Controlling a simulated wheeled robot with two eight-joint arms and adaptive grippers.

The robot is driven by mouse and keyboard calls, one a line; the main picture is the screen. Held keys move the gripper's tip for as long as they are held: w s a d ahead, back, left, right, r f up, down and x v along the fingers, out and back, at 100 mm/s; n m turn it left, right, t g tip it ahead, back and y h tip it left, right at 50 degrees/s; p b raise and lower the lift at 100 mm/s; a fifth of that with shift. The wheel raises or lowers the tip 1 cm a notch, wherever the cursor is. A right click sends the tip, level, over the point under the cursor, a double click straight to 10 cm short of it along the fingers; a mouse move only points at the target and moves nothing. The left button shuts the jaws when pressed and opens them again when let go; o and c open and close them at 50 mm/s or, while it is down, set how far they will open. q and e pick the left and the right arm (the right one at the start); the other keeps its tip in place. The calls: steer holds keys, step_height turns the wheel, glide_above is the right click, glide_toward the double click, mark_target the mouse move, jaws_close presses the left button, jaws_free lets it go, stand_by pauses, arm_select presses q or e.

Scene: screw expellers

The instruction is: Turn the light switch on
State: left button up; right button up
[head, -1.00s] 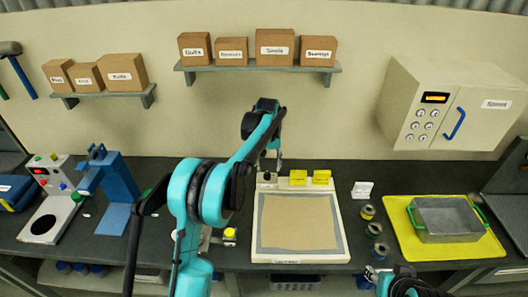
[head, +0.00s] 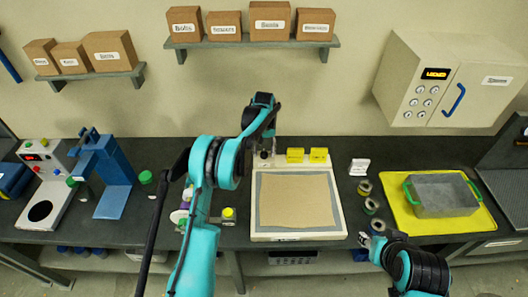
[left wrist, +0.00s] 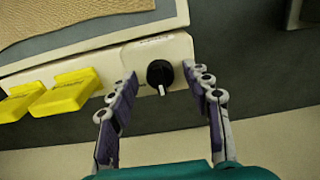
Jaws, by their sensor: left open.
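The light table (head: 243,215) is a cream panel with a tan sheet on it. In the left wrist view, a round black knob (left wrist: 160,74) with a white pointer mark sits on its cream corner (left wrist: 138,52). My left gripper (left wrist: 158,80) is open, with one finger on each side of the knob. I cannot tell whether either finger touches it.
Two yellow blocks (head: 295,155) sit beside the knob on the table's back edge. Several spools (head: 365,187) stand to its right, before a metal bin (head: 445,196) on a yellow mat (head: 405,217). A blue press (head: 112,170) stands left. A wall cabinet (head: 415,75) hangs at right.

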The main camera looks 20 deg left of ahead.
arm_select(q)
jaws_close()
steer(key=shift+m, duration=0.3)
steer(key=m+b, duration=0.1)
steer(key=m, duration=0.4)
steer(key=m+b, duration=0.1)
steer(key=m, duration=0.5)
stand_by(0.4)
steer(key=shift+m, duration=0.3)
jaws_free()
